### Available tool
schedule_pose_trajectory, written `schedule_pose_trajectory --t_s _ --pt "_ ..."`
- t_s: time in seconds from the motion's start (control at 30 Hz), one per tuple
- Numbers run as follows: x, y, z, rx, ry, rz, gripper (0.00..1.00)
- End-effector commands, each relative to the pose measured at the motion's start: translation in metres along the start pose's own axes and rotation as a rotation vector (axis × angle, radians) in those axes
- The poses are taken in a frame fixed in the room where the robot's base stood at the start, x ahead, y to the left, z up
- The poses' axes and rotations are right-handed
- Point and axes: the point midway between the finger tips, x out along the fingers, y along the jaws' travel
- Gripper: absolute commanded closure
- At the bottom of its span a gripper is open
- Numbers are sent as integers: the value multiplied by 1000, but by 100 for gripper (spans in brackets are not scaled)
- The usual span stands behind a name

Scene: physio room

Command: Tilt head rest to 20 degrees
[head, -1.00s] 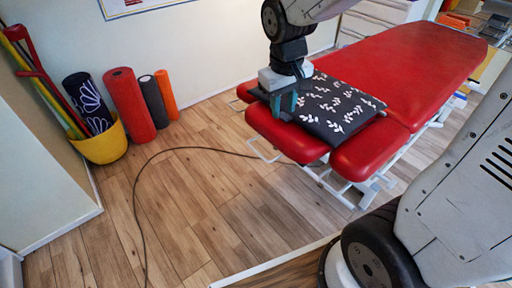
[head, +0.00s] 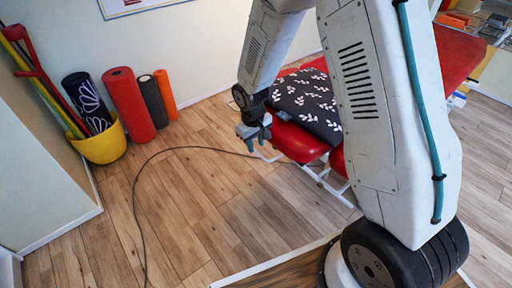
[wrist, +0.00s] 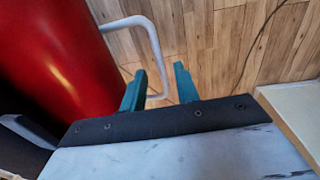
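The red padded head rest (head: 297,142) is at the near end of the treatment table, under a dark cloth or cushion with white leaves (head: 308,100). Its red padding also fills the left of the wrist view (wrist: 60,50). A white bent metal bar (wrist: 156,48) sticks out beside the padding. My gripper (head: 258,135) is just off the left end of the head rest. In the wrist view my gripper (wrist: 160,84) is open, with two teal fingers apart. The bar's lower end shows between the fingertips; whether it touches them I cannot tell. My arm hides much of the table.
A yellow bucket (head: 101,143) and several upright foam rolls, one red (head: 130,104), stand along the left wall. A dark cable (head: 143,190) lies across the wooden floor. The floor left of the table is otherwise clear.

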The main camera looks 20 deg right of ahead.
Motion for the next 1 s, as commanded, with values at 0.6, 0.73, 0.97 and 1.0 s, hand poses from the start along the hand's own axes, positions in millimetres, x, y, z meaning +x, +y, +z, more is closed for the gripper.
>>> schedule_pose_trajectory --t_s 0.6,0.73,0.97,1.0 --pt "24 0 0 1 0 0 97" --pt "24 0 0 1 0 0 100" --pt "1 8 -2 3 6 3 100" --pt "-9 12 -2 5 6 4 100"
